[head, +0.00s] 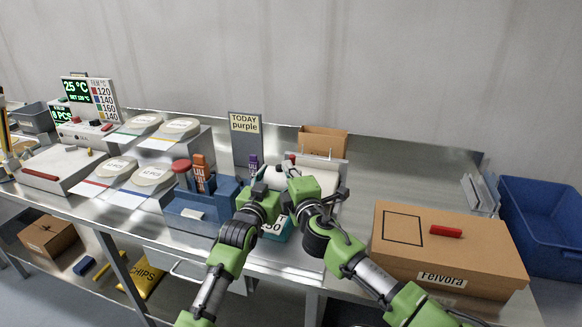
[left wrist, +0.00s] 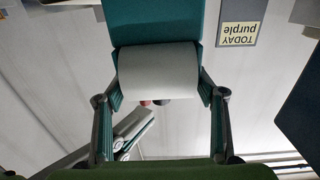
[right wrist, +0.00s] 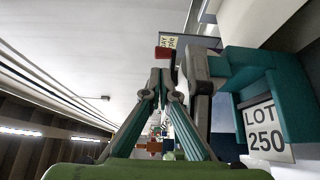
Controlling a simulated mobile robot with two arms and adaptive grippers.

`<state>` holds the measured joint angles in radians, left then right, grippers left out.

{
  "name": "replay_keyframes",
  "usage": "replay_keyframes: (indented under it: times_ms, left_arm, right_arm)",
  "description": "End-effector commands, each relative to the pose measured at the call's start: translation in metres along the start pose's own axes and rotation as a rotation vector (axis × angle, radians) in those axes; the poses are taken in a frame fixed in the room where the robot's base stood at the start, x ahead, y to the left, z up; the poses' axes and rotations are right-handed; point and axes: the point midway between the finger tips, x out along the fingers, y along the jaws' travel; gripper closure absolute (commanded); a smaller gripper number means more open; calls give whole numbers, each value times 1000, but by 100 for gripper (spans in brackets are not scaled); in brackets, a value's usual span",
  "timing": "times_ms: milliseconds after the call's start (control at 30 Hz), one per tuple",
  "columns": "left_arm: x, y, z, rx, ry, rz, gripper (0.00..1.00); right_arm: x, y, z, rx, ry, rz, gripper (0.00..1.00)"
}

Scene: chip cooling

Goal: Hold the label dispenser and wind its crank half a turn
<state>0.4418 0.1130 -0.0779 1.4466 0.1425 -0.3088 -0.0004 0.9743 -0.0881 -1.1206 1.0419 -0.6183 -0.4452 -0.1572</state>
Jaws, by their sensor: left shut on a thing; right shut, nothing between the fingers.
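The label dispenser is a teal body with a white roll and a "LOT 250" label (right wrist: 266,132). In the head view my grippers hide most of it; a teal part (head: 277,233) shows below them. My left gripper (head: 264,188) is shut on the dispenser. In the left wrist view its fingers sit on either side of the white roll (left wrist: 158,72), below the teal body (left wrist: 152,22). The crank is a grey arm (right wrist: 197,78) with a red knob (right wrist: 164,53). My right gripper (right wrist: 162,76) is shut and empty, its fingertips beside the crank arm, just below the knob; contact is unclear.
A blue rack (head: 203,210) with a red-topped stamp stands left of the grippers, before the "TODAY purple" sign (head: 245,124). A cardboard box labelled Felvora (head: 447,262) is at right, with a blue bin (head: 540,225) beyond. Scale-like white units (head: 141,178) fill the left bench.

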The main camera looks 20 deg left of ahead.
Motion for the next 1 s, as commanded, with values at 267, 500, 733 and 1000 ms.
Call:
replay_keyframes:
  times_ms: [267,500,733,1000]
  left_arm:
    - [0,0,1,0,-2,0,72]
    - [0,0,1,0,-2,0,72]
    - [0,0,1,1,-2,0,72]
    - [0,0,1,1,-2,0,72]
  right_arm:
    - [10,0,9,1,1,0,100]
    - [10,0,10,1,1,0,100]
    - [11,0,11,1,13,-1,100]
    - [12,0,12,-1,63,-2,100]
